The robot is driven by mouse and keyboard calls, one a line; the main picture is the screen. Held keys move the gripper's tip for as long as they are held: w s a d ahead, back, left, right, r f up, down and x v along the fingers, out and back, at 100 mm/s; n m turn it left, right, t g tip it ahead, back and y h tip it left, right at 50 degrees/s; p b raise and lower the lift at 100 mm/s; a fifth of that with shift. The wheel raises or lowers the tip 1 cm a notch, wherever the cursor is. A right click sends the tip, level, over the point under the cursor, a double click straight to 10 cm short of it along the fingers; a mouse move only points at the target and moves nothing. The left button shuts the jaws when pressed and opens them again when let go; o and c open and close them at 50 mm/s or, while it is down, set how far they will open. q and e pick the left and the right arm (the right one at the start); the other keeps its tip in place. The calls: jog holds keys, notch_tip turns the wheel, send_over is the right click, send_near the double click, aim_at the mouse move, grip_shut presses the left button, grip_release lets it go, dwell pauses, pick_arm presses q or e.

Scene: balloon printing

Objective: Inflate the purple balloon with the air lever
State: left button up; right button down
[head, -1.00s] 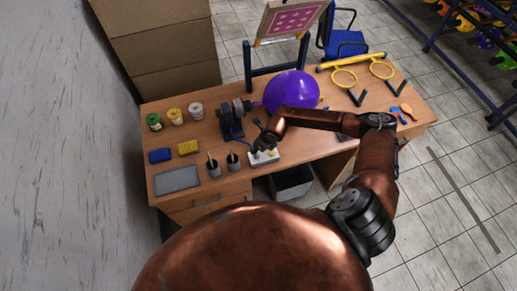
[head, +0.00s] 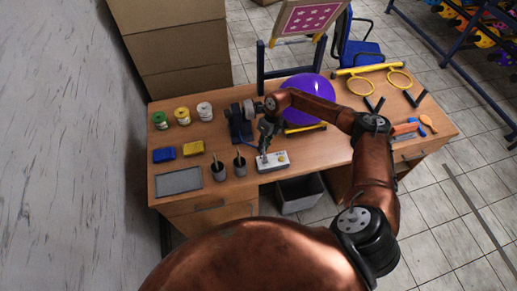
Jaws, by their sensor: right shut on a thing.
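The purple balloon (head: 310,95) is round and swollen. It sits on the table to the right of a dark blue pump-like machine (head: 238,122), and my right arm crosses in front of its lower part. The white control box (head: 277,163) with small buttons lies near the table's front edge. My right gripper (head: 264,152) points down at the left end of this box and is shut on the air lever, which its fingers mostly hide. My left gripper is not in view.
Spools (head: 182,116), sponges (head: 193,148), two dark cups (head: 219,171) and a grey tray (head: 179,181) stand on the left of the table (head: 330,155). Yellow ring tools (head: 361,86) lie at the right. A framed star-pattern screen (head: 307,18) stands behind the balloon.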

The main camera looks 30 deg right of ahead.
jog(key=c, duration=2.2)
grip_release()
jog(key=o, duration=0.3)
jog(key=shift+o, duration=1.1)
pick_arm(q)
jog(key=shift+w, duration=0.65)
pick_arm(e)
jog(key=v, duration=1.2)
jog(key=shift+w, duration=0.1)
